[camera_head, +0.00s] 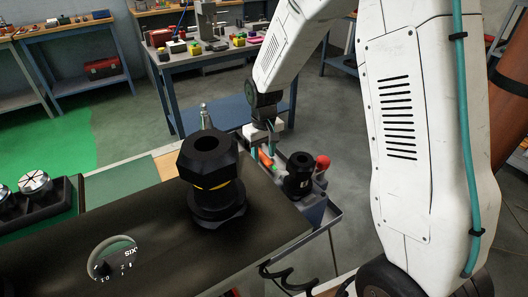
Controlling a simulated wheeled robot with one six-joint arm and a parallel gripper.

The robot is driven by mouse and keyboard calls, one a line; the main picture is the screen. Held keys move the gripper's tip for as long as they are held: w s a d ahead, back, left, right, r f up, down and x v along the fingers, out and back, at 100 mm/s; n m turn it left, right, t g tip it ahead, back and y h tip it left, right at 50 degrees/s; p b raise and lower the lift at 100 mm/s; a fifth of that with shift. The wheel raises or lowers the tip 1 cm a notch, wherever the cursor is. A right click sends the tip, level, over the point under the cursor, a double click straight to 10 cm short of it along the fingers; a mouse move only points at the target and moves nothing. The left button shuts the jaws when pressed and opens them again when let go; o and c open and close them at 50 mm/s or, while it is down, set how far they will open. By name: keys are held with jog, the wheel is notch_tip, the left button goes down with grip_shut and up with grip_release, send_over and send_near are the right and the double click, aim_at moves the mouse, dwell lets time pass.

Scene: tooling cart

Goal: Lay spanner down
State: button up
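My gripper (268,150) points down at the far right corner of the cart, past the tall black tool holder (209,170). It is small in view, and I cannot tell whether its fingers are open or shut. A small orange-red piece (264,159) shows right at the fingers; I cannot tell whether it is held. No spanner can be made out for certain. Black curved hook shapes (287,279) show at the cart's near right side; I cannot tell whether one is a spanner.
The dark cart top (160,235) has bare room left of the black holder. A second black holder (299,175) and a red knob (322,162) are by the gripper. Collet holders sit in a tray (62,196) at left. A blue workbench (220,62) stands behind.

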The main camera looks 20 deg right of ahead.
aim_at(264, 155)
notch_tip(264, 155, up, 12)
jog(key=r, duration=0.1)
jog(key=s+d+r+m, duration=0.1)
jog(key=s+r, duration=0.3)
jog(key=s, duration=0.3)
jog(key=s+d+r, duration=0.1)
jog(key=s+r, duration=0.3)
jog(key=s, duration=0.3)
jog(key=s+d+r+m+t, duration=0.1)
jog(key=s+d, duration=0.1)
jog(key=s, duration=1.5)
jog(key=shift+s, duration=0.25)
jog(key=shift+r, duration=0.1)
